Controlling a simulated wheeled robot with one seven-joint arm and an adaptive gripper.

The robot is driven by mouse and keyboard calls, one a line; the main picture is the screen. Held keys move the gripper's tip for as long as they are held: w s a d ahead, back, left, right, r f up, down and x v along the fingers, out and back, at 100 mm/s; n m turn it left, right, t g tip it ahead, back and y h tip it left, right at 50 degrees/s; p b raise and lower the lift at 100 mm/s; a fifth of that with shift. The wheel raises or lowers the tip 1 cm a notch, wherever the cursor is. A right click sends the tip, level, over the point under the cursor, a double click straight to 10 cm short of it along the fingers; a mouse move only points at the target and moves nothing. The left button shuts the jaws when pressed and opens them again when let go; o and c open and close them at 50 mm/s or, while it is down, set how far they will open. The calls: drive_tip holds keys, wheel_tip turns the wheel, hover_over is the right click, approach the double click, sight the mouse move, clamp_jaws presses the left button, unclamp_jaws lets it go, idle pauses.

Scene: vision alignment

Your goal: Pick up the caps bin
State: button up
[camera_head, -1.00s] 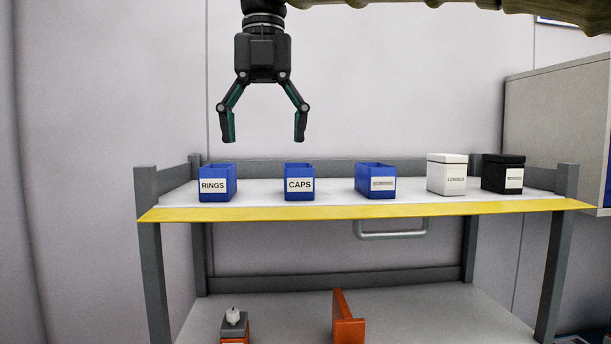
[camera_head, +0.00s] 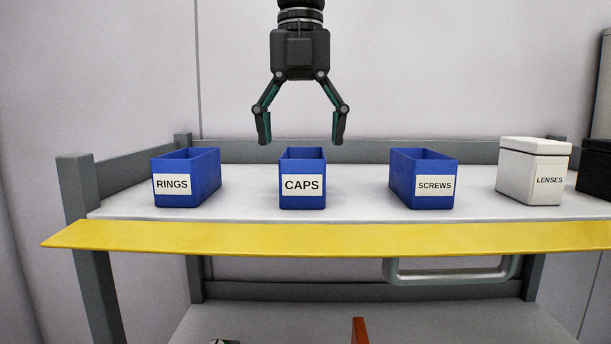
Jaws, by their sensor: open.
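The caps bin (camera_head: 302,198) is a small blue open-topped bin with a white CAPS label on its front. It stands upright on the white top shelf (camera_head: 345,207) between two other blue bins. My gripper (camera_head: 302,132) points down with its fingers spread wide and nothing between them. In the picture the fingertips are just above the caps bin's rim, one to each side of it. The gripper does not appear to touch the bin. How far apart they are in depth I cannot tell.
A blue RINGS bin (camera_head: 187,200) stands left of the caps bin and a blue SCREWS bin (camera_head: 422,200) right of it, with gaps between. A white LENSES box (camera_head: 530,188) and a black box (camera_head: 596,172) stand further right. A yellow strip (camera_head: 330,238) edges the shelf.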

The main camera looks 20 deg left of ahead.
sight(306, 154)
drive_tip(key=shift+s+f, duration=0.2)
drive_tip(key=shift+s, duration=0.15)
drive_tip(key=w+f, duration=0.2)
drive_tip(key=w, duration=0.1)
drive_tip(key=shift+w+a+f+p, duration=0.1)
drive_tip(key=shift+w+f+p, duration=0.2)
drive_tip(key=shift+p, duration=0.1)
drive_tip(key=shift+w+f+p, duration=0.1)
drive_tip(key=shift+f+p, duration=0.25)
drive_tip(key=shift+f, duration=0.05)
drive_tip(key=shift+s+f+p, duration=0.7)
drive_tip(key=shift+s+f, duration=0.35)
drive_tip(key=shift+s, duration=0.2)
drive_tip(key=shift+f, duration=0.35)
drive_tip(key=shift+w+f, duration=0.4)
drive_tip(key=shift+w, duration=0.45)
drive_tip(key=shift+s+r, duration=0.2)
drive_tip(key=shift+s, duration=0.35)
drive_tip(key=c, duration=0.9)
drive_tip(key=shift+w+f, duration=0.1)
drive_tip(key=shift+w, duration=0.05)
drive_tip(key=shift+c, duration=1)
